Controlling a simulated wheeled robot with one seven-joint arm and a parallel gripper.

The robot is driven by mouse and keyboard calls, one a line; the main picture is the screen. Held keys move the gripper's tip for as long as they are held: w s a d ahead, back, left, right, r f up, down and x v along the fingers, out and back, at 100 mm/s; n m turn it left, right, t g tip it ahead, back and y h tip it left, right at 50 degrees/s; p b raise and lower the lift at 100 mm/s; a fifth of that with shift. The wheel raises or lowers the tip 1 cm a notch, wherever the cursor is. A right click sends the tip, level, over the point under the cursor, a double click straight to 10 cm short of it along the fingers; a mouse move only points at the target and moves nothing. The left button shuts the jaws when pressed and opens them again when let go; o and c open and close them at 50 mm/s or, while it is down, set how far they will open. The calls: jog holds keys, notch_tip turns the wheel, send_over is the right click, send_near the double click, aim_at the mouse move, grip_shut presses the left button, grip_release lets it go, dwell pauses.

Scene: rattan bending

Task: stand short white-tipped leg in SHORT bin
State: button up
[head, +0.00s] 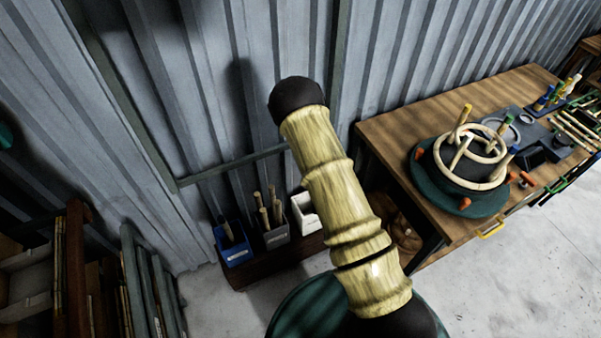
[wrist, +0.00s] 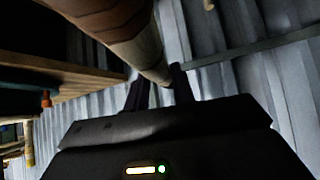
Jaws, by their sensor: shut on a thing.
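In the wrist view, the dark fingers of my gripper (wrist: 160,92) are closed around the lower end of a brown, ringed rattan piece (wrist: 128,32), likely the leg. It runs from the top edge down between the fingers. No white tip shows. Three bins stand in the head view on a low wooden base by the wall: a blue bin (head: 237,256) with a stick, a grey bin (head: 278,241) with several upright sticks, and a white bin (head: 303,226) partly hidden by my arm. I cannot read which is SHORT. My gripper is hidden in the head view.
A wooden workbench (head: 392,126) at the right carries a round rattan frame (head: 485,155) on a green base (head: 440,200). A rack with poles (head: 75,270) stands at lower left. The corrugated wall (head: 225,100) is close behind the bins. Grey floor (head: 215,305) is clear in front.

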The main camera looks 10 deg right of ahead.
jog(key=shift+a, duration=0.2)
jog(key=w+a+f+n+t+y+b, duration=0.3)
jog(key=w+f+b, duration=0.5)
jog(key=b, duration=0.6)
jog(key=w+a+f+n+t+y+b, duration=0.1)
jog(key=w+a+f+t+y+b, duration=0.15)
jog(key=w+a+f+b, duration=0.65)
jog(key=w+d+f+n+t+y+b, duration=0.1)
jog(key=w+d+f+t+y+b, duration=0.4)
jog(key=b, duration=2.5)
jog(key=w+d+r+t+h+b, duration=0.1)
jog(key=w+d+r+t+b, duration=0.1)
jog(key=d+t+b, duration=0.4)
jog(key=d+r+b, duration=0.1)
jog(key=b, duration=0.3)
jog(key=shift+w+d+r+m+b, duration=0.15)
jog(key=shift+w+d+m+b, duration=0.15)
jog(key=shift+d+b, duration=0.1)
